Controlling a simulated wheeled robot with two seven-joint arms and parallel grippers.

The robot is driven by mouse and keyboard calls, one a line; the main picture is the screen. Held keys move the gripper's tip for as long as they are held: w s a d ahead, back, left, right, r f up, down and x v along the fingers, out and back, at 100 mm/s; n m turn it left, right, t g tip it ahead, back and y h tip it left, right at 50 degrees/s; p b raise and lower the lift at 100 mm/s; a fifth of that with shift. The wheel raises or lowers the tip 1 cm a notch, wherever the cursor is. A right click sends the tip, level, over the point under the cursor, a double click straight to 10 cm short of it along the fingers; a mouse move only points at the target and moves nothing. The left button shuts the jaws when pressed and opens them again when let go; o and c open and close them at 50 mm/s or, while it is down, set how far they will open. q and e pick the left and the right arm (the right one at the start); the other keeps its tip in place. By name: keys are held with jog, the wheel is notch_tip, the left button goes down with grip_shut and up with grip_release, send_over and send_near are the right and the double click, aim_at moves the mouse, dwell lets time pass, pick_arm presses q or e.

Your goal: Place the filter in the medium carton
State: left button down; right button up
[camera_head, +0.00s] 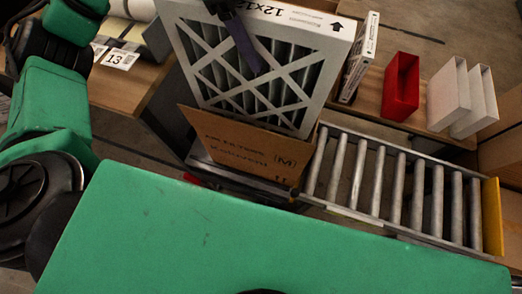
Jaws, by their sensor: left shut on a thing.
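The filter (221,88) is a large white-framed pleated panel with diagonal struts and a "12x12" print on its top edge. It stands tilted above the medium carton (240,148), a brown cardboard box marked "(M)". The carton's near wall or flap hides the filter's lower edge, so I cannot tell how deep it sits. My left gripper (250,58) is shut on the filter, with a dark finger lying across the filter's upper face. My right gripper is out of view.
The carton is at the left end of a roller conveyor (397,186) with a yellow end stop (492,216). Behind stand another boxed filter (358,58), a red holder (400,86) and white boxes (449,94) on a wooden shelf. A "13" label (117,59) is at left.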

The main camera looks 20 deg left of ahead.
pick_arm(q)
notch_tip(320, 180, down, 28)
jog(key=p, duration=0.4)
jog(key=shift+w, duration=0.2)
jog(key=shift+f, duration=0.15)
